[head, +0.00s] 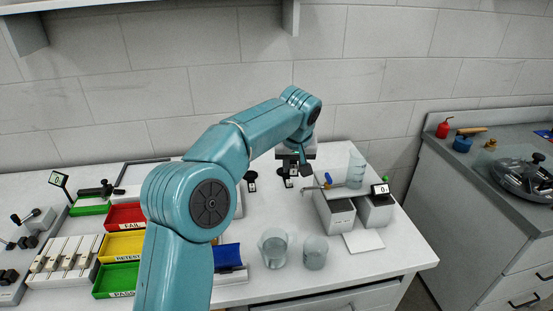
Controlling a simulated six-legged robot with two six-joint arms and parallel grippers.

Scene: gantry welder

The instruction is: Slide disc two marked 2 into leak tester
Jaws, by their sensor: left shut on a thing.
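My left gripper (303,166) is over the middle of the white bench, at the end of my teal arm. It is shut on a small dark thing, largely hidden by the gripper; I cannot read a mark on it. Two small black pieces with white labels stand close by, one to the left (251,181) and one just below the gripper (287,179); their marks are too small to read. A grey box with a small display (375,211) stands to the right and may be the leak tester; I cannot tell for sure. My right gripper is not in view.
Two more beakers (273,248) (315,252) stand near the front edge. Red (125,215), yellow (122,245) and green (117,279) bins are at left. Bench between gripper and front beakers is clear.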

